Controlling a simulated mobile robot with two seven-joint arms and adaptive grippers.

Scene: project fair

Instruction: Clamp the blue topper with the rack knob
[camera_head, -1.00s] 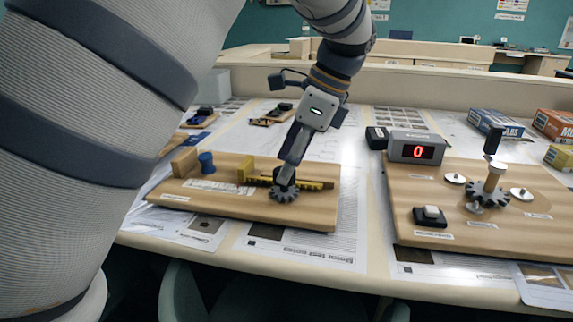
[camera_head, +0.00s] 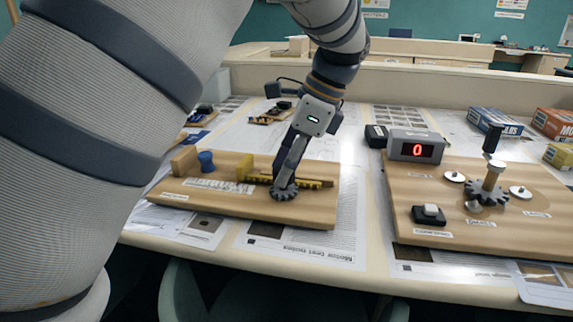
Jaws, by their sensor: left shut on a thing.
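The blue topper (camera_head: 206,161) stands on the left wooden board (camera_head: 240,205), between a fixed wooden block (camera_head: 185,160) on its left and a yellow block (camera_head: 245,167) on its right, with a gap to the yellow block. The yellow block sits at the left end of a yellow toothed rack (camera_head: 310,183). A dark gear knob (camera_head: 284,192) meshes beside the rack. My left gripper (camera_head: 283,183) points down and is shut on the knob, hiding its top. My right gripper is not in view.
A second board (camera_head: 400,200) on the right carries a counter reading 0 (camera_head: 416,148), a gear with a crank (camera_head: 491,185) and a button (camera_head: 429,214). Blue (camera_head: 495,122) and orange (camera_head: 555,123) boxes stand behind it. Printed sheets lie around the boards.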

